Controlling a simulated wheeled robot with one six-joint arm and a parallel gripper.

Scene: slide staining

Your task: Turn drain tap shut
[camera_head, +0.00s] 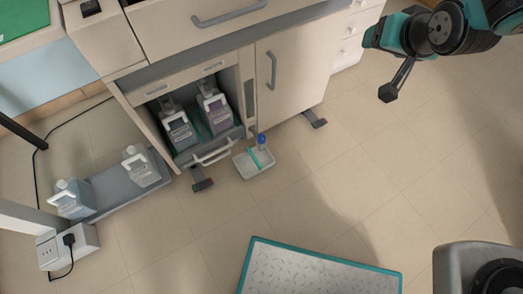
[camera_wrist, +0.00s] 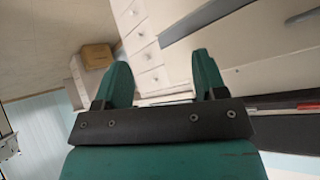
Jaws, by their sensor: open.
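A small blue-topped piece (camera_head: 262,139), which looks like the drain tap, stands at the cabinet's lower front edge. It is over a shallow light tray (camera_head: 255,168) on the floor. A green strip lies across the tray. The tap is too small to tell which way its handle is turned. My gripper (camera_wrist: 162,75) shows in the wrist view with two teal fingers spread apart and nothing between them. In the head view my arm is at the top right, well away from the tap. The tap is not recognisable in the wrist view.
The open cabinet bay holds white-handled jugs (camera_head: 180,130) on a pull-out shelf with a handle (camera_head: 212,156). Two more jugs stand on a grey platform (camera_head: 118,188) at left. A power strip (camera_head: 68,246) and a teal-edged mat (camera_head: 320,272) lie on the floor. Floor right of the tray is clear.

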